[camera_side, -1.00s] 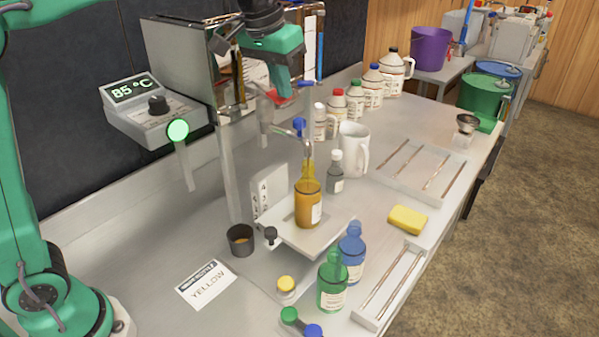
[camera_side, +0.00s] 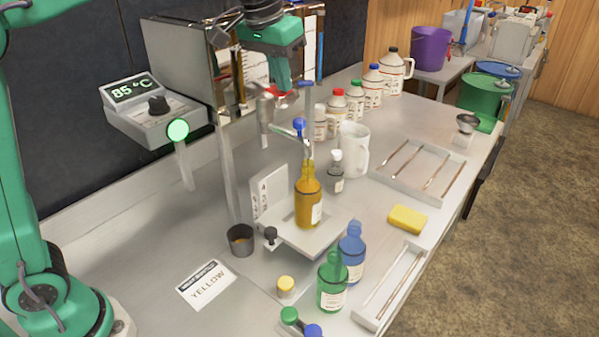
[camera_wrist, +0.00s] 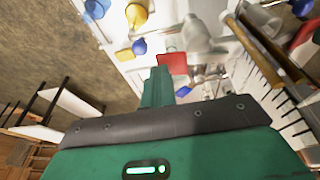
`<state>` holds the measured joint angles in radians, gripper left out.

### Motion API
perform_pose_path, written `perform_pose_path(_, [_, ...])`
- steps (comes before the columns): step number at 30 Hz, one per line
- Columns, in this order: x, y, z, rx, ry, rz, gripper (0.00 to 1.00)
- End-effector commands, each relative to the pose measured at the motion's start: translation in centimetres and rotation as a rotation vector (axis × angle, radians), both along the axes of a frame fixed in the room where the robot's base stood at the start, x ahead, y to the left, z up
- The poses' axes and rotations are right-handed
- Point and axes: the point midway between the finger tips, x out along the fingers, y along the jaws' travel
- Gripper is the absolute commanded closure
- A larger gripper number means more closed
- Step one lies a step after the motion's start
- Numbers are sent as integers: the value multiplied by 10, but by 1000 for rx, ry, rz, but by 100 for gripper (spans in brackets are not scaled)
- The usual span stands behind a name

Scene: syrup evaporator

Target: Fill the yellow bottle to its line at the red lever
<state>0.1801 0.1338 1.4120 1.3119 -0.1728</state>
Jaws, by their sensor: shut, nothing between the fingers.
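The yellow bottle (camera_side: 308,207) stands upright on a small raised platform (camera_side: 283,232) under a metal spout. It is amber and has a white label. I cannot tell its liquid level or its line clearly, nor whether syrup is flowing. The red lever (camera_side: 270,84) shows just left of my gripper's fingers in the side view. A red pad (camera_wrist: 172,62) shows just beyond the fingertips in the wrist view. My gripper (camera_side: 283,88) is shut and empty, high above and left of the bottle; I cannot tell whether it touches the lever.
Green (camera_side: 332,284) and blue (camera_side: 352,250) bottles stand in front of the platform. A yellow cap (camera_side: 286,286), a dark cup (camera_side: 240,240) and a YELLOW card (camera_side: 206,284) are nearby. A mug (camera_side: 353,148), sponge (camera_side: 408,218) and trays (camera_side: 430,172) lie to the right.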

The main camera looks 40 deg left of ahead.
Motion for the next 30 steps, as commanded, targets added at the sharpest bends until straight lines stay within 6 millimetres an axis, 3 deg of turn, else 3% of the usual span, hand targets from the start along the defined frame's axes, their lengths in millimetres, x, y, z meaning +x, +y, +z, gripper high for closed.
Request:
perform_pose_path(20, [0, 0, 7, 0, 1, 0, 100])
perform_pose_path(30, [1, -3, 33, -2, -1, -1, 100])
